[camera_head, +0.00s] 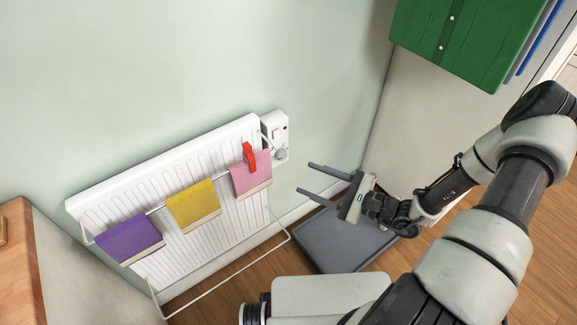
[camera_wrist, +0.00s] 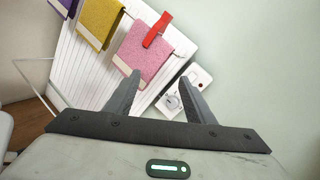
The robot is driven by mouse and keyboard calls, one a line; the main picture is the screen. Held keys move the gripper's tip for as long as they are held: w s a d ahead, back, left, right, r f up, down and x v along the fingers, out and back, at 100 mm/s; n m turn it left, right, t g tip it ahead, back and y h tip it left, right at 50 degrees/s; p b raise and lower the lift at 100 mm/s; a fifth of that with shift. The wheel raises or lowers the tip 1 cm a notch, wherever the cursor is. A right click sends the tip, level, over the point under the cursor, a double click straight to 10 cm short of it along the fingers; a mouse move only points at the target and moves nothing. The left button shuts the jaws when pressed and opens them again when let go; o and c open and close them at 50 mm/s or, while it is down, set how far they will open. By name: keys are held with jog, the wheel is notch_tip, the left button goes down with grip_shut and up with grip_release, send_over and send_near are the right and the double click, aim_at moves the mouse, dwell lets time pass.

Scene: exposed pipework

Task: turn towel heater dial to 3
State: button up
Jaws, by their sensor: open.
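The towel heater (camera_head: 170,180) is a white ribbed panel on the pale green wall, left of centre in the head view. A white control box (camera_head: 274,130) is at its upper right end, with a grey round dial (camera_head: 281,154) low on it. In the wrist view the dial (camera_wrist: 173,101) shows between my finger tips, nearer the right finger; its marks are too small to read. My gripper (camera_head: 311,180) is open and empty, to the right of the dial and apart from it in the head view. It also shows in the wrist view (camera_wrist: 161,90).
Purple (camera_head: 128,239), yellow (camera_head: 194,206) and pink (camera_head: 251,175) cloths hang on the heater's rail, with a red clip (camera_head: 249,156) by the pink one. A dark grey tray (camera_head: 335,248) lies on the floor below my gripper. A green cabinet (camera_head: 465,35) is at upper right.

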aim_at(283, 157)
jog(key=w+d+f+m+t+h+b, duration=0.25)
jog(key=f+m+t+h, duration=0.3)
jog(key=f+m, duration=0.4)
jog(key=shift+n+y, duration=0.45)
jog(key=shift+n, duration=0.5)
jog(key=b+x, duration=0.1)
jog(key=x, duration=0.4)
jog(key=b+x, duration=0.1)
jog(key=x, duration=0.5)
jog(key=f+b+x, duration=0.1)
jog(key=x, duration=0.4)
jog(key=shift+w, duration=0.4)
jog(key=c, duration=1.1)
